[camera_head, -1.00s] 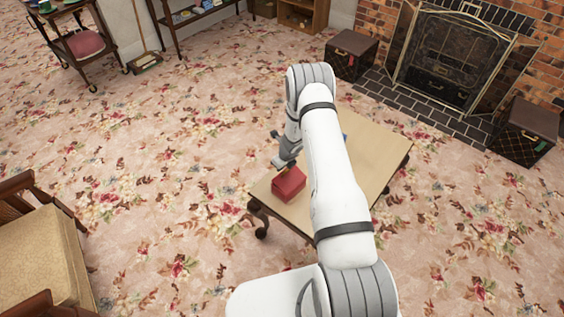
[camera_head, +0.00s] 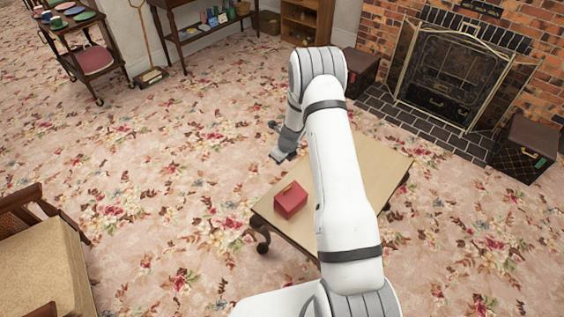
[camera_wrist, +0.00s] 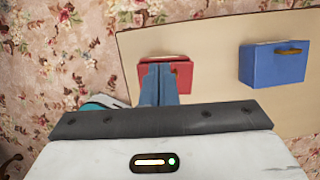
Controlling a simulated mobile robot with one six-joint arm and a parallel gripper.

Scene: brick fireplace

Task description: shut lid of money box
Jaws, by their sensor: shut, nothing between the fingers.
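A small red box (camera_head: 291,202) with a gold-coloured strip on top stands near the left end of the wooden table (camera_head: 380,165). Its lid looks down in the head view. In the wrist view the red box (camera_wrist: 182,76) is partly hidden behind my fingers, so I cannot see all of its lid edge. My gripper (camera_head: 283,155) is shut and empty, raised above and beyond the red box, apart from it in the head view. Its two fingers (camera_wrist: 160,68) lie side by side in the wrist view.
A blue box (camera_wrist: 275,66) with a gold-coloured handle stands right of the red one in the wrist view; my arm hides it in the head view. An armchair (camera_head: 45,265) is at lower left. Open carpet lies left of the table. The fireplace is beyond it.

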